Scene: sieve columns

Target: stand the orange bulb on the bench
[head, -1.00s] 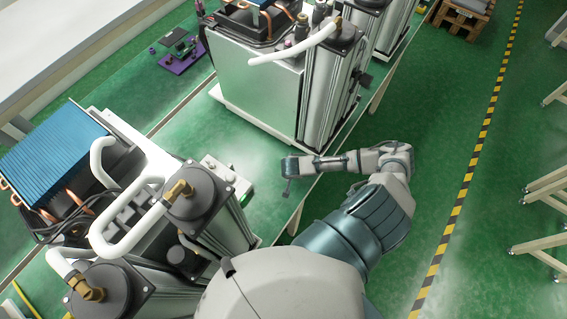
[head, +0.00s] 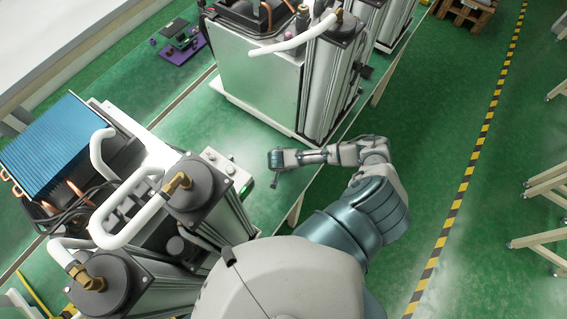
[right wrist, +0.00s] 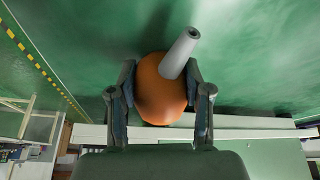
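The orange bulb (right wrist: 155,92), with a grey nozzle (right wrist: 180,50), sits between the two fingers of my right gripper (right wrist: 160,95) in the right wrist view. Both fingers press against its sides. In the head view my right gripper (head: 275,178) is over the green bench (head: 235,125), near its right edge, in the gap between the machines. I cannot make out the bulb in the head view. My left gripper is not in view.
A machine with white hoses and grey columns (head: 200,195) stands at the near left; a small pale box (head: 228,168) lies beside it. Another machine (head: 260,85) stands behind the gap. A purple plate (head: 183,50) lies at the far left. Open floor is right.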

